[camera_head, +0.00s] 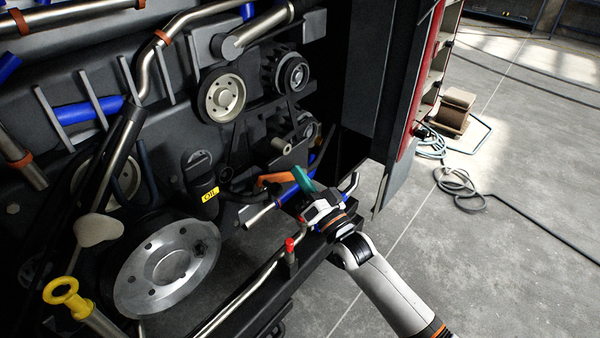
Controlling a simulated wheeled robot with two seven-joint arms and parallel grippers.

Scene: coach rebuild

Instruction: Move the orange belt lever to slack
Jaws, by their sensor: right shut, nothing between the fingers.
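The orange belt lever (275,179) sticks out to the right from the engine, just right of the black oil filler with the yellow label. Its right end meets the tip of my right gripper (302,180) in the picture; I cannot tell whether they touch. The right gripper's teal fingers are shut with nothing between them, and its arm comes in from the lower right. Part of the lever's mounting is hidden in the dark. My left gripper is not in view.
A large metal pulley (165,262) and a yellow ring handle (62,292) stand at the lower left. A red-tipped rod (290,246) rises below my gripper. Pulleys (222,95) sit above. A hose (460,190) lies on the open floor at right.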

